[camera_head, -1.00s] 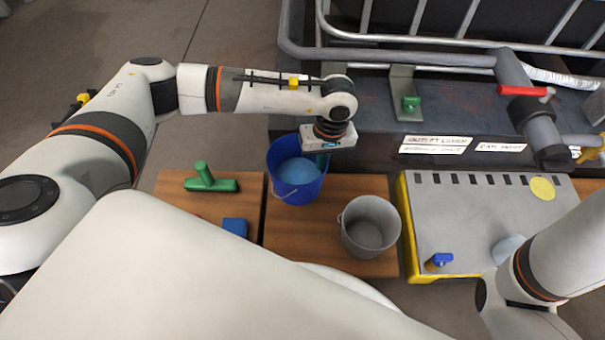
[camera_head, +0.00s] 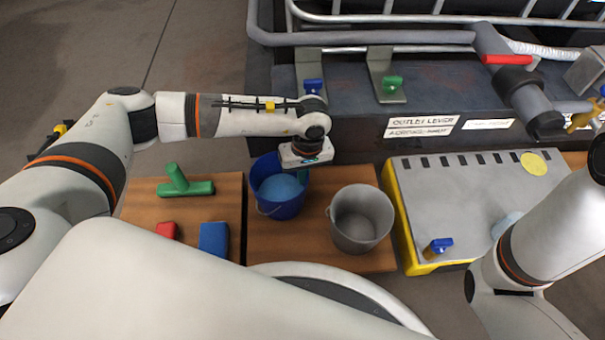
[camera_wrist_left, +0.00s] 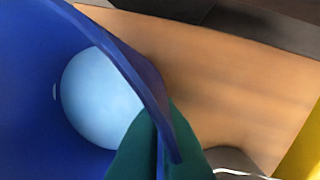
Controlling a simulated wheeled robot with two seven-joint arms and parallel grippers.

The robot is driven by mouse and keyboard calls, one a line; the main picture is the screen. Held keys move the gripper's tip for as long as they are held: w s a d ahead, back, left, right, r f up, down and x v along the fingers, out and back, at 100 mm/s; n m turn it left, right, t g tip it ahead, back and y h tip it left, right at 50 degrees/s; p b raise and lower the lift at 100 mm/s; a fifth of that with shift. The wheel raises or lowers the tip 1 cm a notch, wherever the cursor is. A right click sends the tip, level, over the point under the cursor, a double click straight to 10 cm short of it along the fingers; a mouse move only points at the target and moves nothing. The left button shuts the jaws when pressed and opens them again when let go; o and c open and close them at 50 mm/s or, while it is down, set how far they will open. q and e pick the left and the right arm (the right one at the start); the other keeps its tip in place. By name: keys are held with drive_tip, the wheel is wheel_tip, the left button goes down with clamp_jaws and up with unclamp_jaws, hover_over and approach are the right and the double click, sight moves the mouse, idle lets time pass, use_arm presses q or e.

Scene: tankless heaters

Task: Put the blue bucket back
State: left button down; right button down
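The blue bucket (camera_head: 265,198) is over the near right wooden board in the head view, left of the grey bucket. A light blue round thing (camera_wrist_left: 100,97) lies inside it. My left gripper (camera_head: 303,168) is at the bucket's right far rim. In the left wrist view its green fingers (camera_wrist_left: 160,140) lie on both sides of the rim, pinching the wall. I cannot tell whether the bucket's base touches the board. My right arm comes in at the right; its gripper is out of view.
The grey bucket (camera_head: 361,219) stands close on the right. A grey-topped yellow platform (camera_head: 455,195) is beyond it. Green (camera_head: 186,186), red (camera_head: 166,231) and blue (camera_head: 214,238) pieces lie on the left board. The dark tank base (camera_head: 350,135) borders the boards behind.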

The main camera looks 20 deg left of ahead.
use_arm(q)
drive_tip(key=shift+f, duration=0.25)
drive_tip(key=c, duration=1.7)
unclamp_jaws()
drive_tip(key=shift+r, duration=0.1)
